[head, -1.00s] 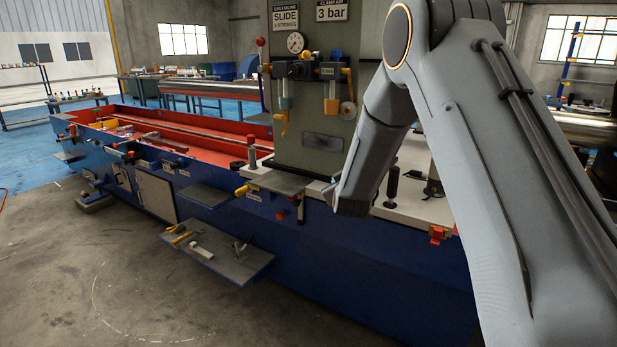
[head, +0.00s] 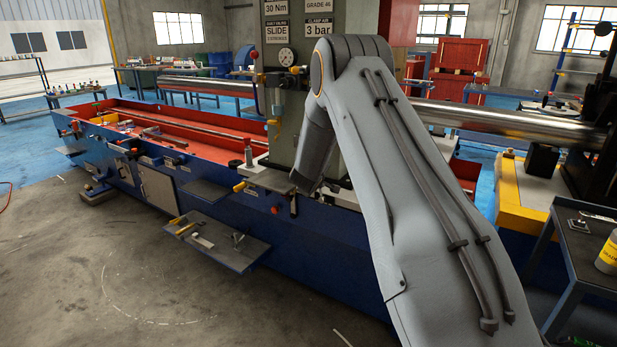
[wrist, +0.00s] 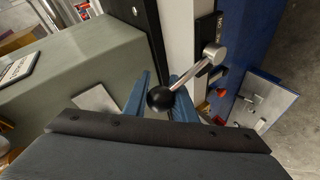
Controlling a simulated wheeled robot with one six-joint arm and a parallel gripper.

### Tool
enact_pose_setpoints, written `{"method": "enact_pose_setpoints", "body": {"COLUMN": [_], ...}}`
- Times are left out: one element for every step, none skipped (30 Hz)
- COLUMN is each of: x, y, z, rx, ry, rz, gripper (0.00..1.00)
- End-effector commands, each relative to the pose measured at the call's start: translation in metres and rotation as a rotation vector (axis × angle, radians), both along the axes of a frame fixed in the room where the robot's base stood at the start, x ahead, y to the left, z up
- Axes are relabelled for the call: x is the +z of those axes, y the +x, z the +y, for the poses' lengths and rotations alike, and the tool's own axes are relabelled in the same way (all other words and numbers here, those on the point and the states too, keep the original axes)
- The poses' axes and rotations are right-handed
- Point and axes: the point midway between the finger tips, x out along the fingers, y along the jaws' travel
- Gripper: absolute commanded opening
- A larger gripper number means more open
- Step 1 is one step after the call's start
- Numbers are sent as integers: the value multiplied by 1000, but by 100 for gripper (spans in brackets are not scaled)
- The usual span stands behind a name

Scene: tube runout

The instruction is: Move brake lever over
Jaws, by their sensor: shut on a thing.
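In the wrist view, the brake lever shows as a bright metal rod (wrist: 197,72) with a black ball knob (wrist: 160,98), running from a round metal hub (wrist: 214,53) at the upper right. My gripper (wrist: 161,96) has its two blue fingers on either side of the knob end and is shut on it. The knob's underside is hidden. In the head view, my own arm covers the gripper and the lever.
A blue machine bed with a red trough (head: 205,153) stretches to the left. A low shelf with tools (head: 232,252) juts from its front. A grey-green column (head: 291,104) stands by my arm. A dark side table (head: 590,265) is at the right. The floor at front left is clear.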

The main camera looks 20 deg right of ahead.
Motion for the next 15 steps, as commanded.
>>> {"method": "enact_pose_setpoints", "body": {"x": [-4, -5, -5, -5, -5, -5, -5, -5, -5, -5, -5, -5, -5, -5, -5], "y": [-3, -3, -3, -3, -3, -3, -3, -3, -3, -3, -3, -3, -3, -3, -3], "z": [-2, -2, -3, -3, -3, -3, -3, -3, -3, -3, -2, -2, -2, -2, -2], "rx": [-2, -3, -3, -4, -4, -4, -4, -4, -3, -3, -3, -3, -3, -3, -3], "ry": [-1, -1, -1, -2, -2, -2, -2, -2, -1, -1, -1, -1, -1, -1, -1], "rz": [10, 11, 12, 12, 12, 12, 12, 12, 12, 12, 12, 12, 12, 12, 11], "gripper": [0, 0, 0, 0, 0, 0, 0, 0, 0, 0, 0, 0, 29, 34, 41]}}
